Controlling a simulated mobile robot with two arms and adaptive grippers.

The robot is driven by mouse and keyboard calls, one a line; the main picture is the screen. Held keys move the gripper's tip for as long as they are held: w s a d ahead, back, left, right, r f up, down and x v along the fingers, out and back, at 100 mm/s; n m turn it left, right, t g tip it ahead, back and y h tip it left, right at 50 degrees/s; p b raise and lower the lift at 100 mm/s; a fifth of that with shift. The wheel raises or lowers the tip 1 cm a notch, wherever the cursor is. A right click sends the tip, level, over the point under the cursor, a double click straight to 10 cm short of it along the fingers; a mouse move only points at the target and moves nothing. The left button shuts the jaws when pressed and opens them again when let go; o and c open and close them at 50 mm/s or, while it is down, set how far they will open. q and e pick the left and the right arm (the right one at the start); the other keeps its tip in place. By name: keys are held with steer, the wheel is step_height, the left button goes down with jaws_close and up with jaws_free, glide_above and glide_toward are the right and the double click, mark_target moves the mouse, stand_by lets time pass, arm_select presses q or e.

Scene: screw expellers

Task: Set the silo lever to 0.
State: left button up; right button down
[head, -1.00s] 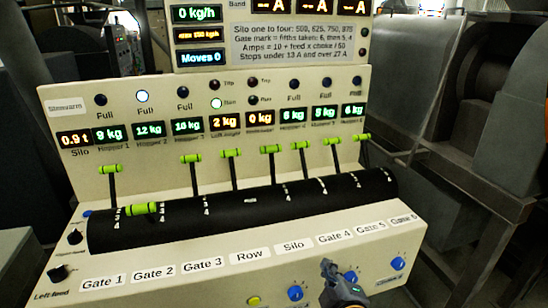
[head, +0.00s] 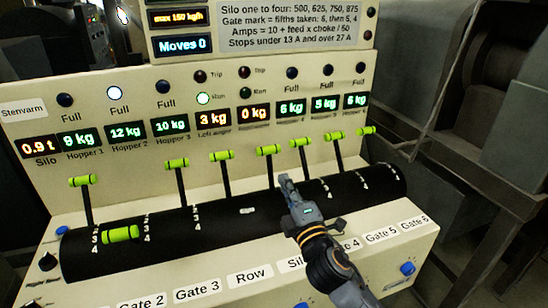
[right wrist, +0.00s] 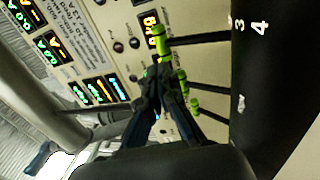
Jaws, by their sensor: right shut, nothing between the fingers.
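The silo lever (head: 269,150) is the fifth from the left in the head view, with a green handle on a thin dark shaft, standing raised behind the black drum (head: 220,222). Its scale marks are hidden behind my right gripper. My right gripper (head: 286,180) is shut and empty, just right of this lever's shaft and below its handle; contact cannot be told. In the right wrist view, my right gripper (right wrist: 160,75) points among several green-handled levers; the nearest handle (right wrist: 162,43) is just above its tips. My left gripper is not in view.
The Gate 4 lever (head: 300,142) stands close to the right and the Row lever (head: 221,156) to the left. The Gate 2 lever (head: 120,234) is folded down towards the front. The label strip (head: 249,277) and blue knobs (head: 407,268) are in front.

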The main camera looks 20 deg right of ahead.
glide_toward(270, 154)
steer(key=w+r, duration=0.1)
steer(key=w, duration=0.2)
steer(key=w+p, duration=0.1)
steer(key=shift+w+a+r, duration=0.1)
steer(key=shift+w+r, duration=0.15)
steer(key=shift+w, duration=0.9)
steer(key=shift+w+r+p, duration=0.1)
steer(key=shift+r+p, duration=0.1)
steer(key=shift+p, duration=0.35)
steer(key=w+g+p, duration=0.2)
steer(key=w+p, duration=0.1)
steer(key=p, duration=0.6)
steer(key=shift+w+a+g, duration=0.1)
steer(key=shift+w+g, duration=0.2)
steer(key=shift+w, duration=0.1)
steer(key=shift+w+f+p, duration=0.2)
steer(key=shift+w+p, duration=0.2)
steer(key=shift+w+f+b, duration=0.75)
steer(key=shift+w+f, duration=0.05)
steer(key=shift+w, duration=0.2)
steer(key=shift+s, duration=0.1)
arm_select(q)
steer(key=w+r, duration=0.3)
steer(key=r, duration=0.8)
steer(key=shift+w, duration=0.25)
arm_select(e)
steer(key=shift+r, duration=0.1)
